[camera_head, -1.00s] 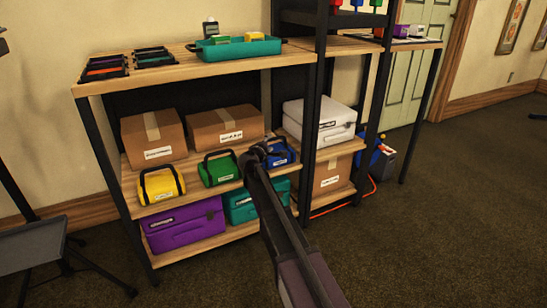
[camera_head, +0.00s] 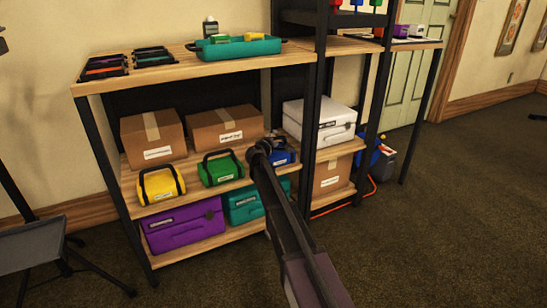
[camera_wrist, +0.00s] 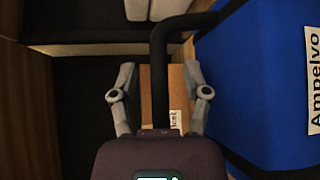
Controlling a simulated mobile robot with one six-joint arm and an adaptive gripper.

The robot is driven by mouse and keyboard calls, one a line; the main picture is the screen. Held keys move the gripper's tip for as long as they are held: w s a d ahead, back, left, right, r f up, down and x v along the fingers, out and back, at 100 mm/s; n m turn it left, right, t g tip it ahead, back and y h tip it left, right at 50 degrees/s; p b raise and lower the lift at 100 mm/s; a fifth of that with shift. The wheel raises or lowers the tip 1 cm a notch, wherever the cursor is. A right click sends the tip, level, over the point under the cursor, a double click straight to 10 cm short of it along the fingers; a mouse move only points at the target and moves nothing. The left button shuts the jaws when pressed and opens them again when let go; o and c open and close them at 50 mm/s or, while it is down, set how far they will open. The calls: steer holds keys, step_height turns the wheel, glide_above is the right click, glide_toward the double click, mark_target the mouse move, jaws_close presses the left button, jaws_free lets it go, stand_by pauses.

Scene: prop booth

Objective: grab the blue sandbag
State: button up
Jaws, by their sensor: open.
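The blue sandbag (camera_head: 284,157) stands on the middle shelf, right of the green one, partly hidden behind my gripper (camera_head: 262,150). In the wrist view its blue side (camera_wrist: 262,75) fills the right, with a white label reading "Ampelvo". Its black strap handle (camera_wrist: 160,80) runs up and bends right toward the bag. My gripper (camera_wrist: 160,75) is open, with one finger on each side of the handle. A gap shows between each finger and the handle; I cannot tell their depth exactly.
A green sandbag (camera_head: 221,170) and a yellow sandbag (camera_head: 161,185) share the shelf. Cardboard boxes (camera_head: 152,138) stand behind them. A black shelf post (camera_head: 311,150) rises close on the right. Purple (camera_head: 184,226) and teal (camera_head: 244,206) cases lie below.

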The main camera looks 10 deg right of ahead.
jaws_close()
steer(key=shift+r+p, duration=0.25)
steer(key=shift+p, duration=0.05)
stand_by(0.5)
steer(key=shift+r+p, duration=1.6)
steer(key=shift+r, duration=0.05)
steer(key=s+a+r+p, duration=0.1)
steer(key=s+a, duration=0.1)
steer(key=s, duration=1.4)
steer(key=shift+r, duration=0.1)
